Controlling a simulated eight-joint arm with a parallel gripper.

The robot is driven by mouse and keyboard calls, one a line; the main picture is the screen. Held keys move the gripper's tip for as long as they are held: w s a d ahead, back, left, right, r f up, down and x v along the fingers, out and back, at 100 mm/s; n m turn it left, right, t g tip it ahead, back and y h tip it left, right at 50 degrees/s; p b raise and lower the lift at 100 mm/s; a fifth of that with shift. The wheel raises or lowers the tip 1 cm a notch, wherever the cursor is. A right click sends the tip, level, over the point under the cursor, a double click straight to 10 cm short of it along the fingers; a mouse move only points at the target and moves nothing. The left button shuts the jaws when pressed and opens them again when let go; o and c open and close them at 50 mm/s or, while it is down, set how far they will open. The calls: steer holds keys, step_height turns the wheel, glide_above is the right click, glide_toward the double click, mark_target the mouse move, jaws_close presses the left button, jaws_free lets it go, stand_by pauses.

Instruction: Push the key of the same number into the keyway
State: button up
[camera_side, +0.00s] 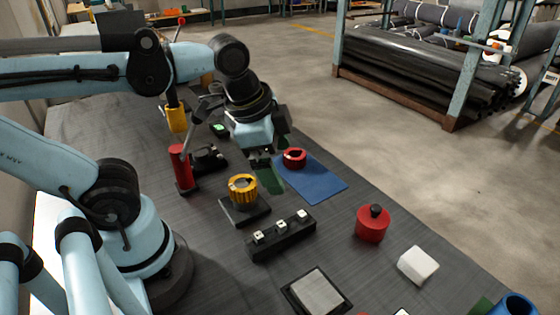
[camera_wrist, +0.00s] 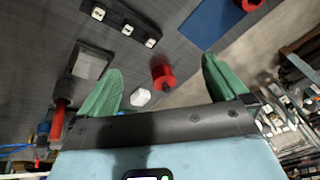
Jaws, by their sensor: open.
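A black bar (camera_side: 281,238) with three small white-topped pieces, which may be the keys, lies on the dark table. It also shows at the top of the wrist view (camera_wrist: 122,22). Any numbers on them are too small to read. A yellow ribbed ring (camera_side: 243,184) sits on a black base (camera_side: 246,211) behind the bar; I cannot tell whether it holds the keyway. My gripper (camera_side: 264,166) is above the table, near the blue mat's left edge.
A red ring (camera_side: 294,158) lies on the blue mat (camera_side: 318,184). A red cylinder with a black knob (camera_side: 373,223), a white block (camera_side: 418,265) and a grey-topped pad (camera_side: 317,291) stand toward the front. A red post (camera_side: 181,167) stands at left.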

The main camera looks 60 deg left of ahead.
steer(key=w+a+n+t, duration=0.1)
steer(key=n, duration=0.1)
steer(key=w+a+f+n+t, duration=0.1)
steer(key=n, duration=0.2)
steer(key=w+a+f+n+t, duration=0.1)
steer(key=n, duration=0.1)
steer(key=shift+c, duration=0.3)
steer(key=shift+w+a+n, duration=0.1)
steer(key=shift+a+n, duration=0.05)
steer(key=shift+n, duration=0.35)
steer(key=shift+c, duration=1.1)
steer(key=c, duration=0.7)
steer(key=r+n+g, duration=0.2)
steer(key=n+g, duration=0.5)
steer(key=n, duration=1.1)
glide_above(259, 235)
steer(key=shift+f, duration=6.25)
